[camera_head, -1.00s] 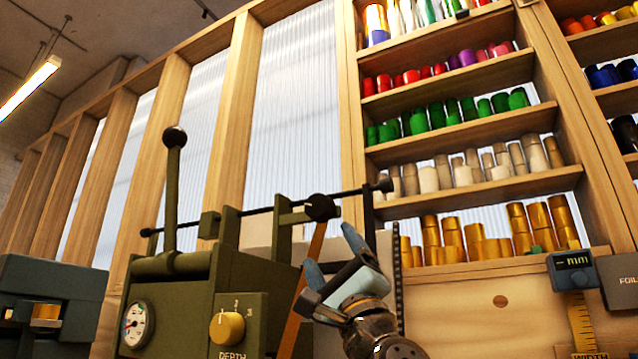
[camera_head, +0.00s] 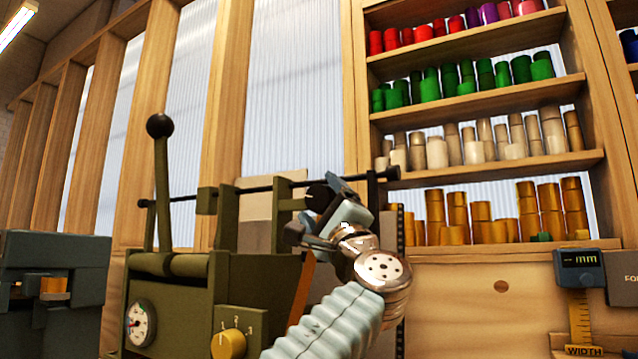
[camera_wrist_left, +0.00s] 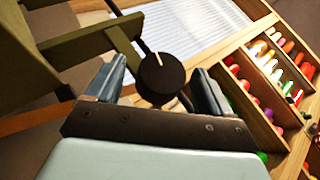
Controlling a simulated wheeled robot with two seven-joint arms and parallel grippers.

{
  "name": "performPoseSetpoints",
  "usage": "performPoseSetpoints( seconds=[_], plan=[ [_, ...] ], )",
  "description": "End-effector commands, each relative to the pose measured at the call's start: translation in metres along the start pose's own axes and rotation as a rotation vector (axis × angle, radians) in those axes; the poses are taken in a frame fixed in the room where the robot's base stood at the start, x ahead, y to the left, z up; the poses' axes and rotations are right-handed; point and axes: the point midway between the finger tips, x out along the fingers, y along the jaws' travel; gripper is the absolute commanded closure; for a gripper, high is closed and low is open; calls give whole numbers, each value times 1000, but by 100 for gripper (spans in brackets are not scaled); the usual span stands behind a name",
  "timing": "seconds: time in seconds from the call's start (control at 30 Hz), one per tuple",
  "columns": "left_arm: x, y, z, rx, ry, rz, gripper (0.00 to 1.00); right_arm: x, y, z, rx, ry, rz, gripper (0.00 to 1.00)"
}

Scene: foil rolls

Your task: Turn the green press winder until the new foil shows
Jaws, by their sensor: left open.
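The green press (camera_head: 172,297) stands at the lower left in the head view, with a ball-topped lever (camera_head: 161,180). Its winder knob (camera_head: 316,193), black with a pale line, is on the top bar's right part, partly hidden by my gripper. An orange-brown foil strip (camera_head: 305,283) hangs below it. My left gripper (camera_head: 318,209) is open at the knob. In the left wrist view the round knob (camera_wrist_left: 161,78) shows between the two spread fingers, with gaps on both sides; its pale line points up and left. My right gripper is not in view.
A pressure gauge (camera_head: 140,324) and yellow depth dial (camera_head: 229,343) are on the press front. A wooden shelf (camera_head: 480,171) of coloured foil rolls stands behind on the right. A width gauge (camera_head: 580,270) is at the right. A grey-blue machine (camera_head: 52,285) is at far left.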

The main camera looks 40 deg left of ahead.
Motion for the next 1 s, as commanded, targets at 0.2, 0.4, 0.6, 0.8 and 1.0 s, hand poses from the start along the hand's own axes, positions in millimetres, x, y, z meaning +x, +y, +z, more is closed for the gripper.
performPoseSetpoints(
  seconds=[0.2, 0.4, 0.6, 0.8, 1.0],
  plan=[
    [14, 0, 0, 0, 0, 0, 18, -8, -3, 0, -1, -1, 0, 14],
    [14, 1, 0, 0, 0, 0, 18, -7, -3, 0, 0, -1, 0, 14],
    [14, 0, 0, 0, 0, 0, 44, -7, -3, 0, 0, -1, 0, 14],
    [13, 1, 0, 0, -1, 0, 70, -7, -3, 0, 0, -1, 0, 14],
    [9, 8, 0, 40, 3, -77, 70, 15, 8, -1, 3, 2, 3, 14]
  ],
)
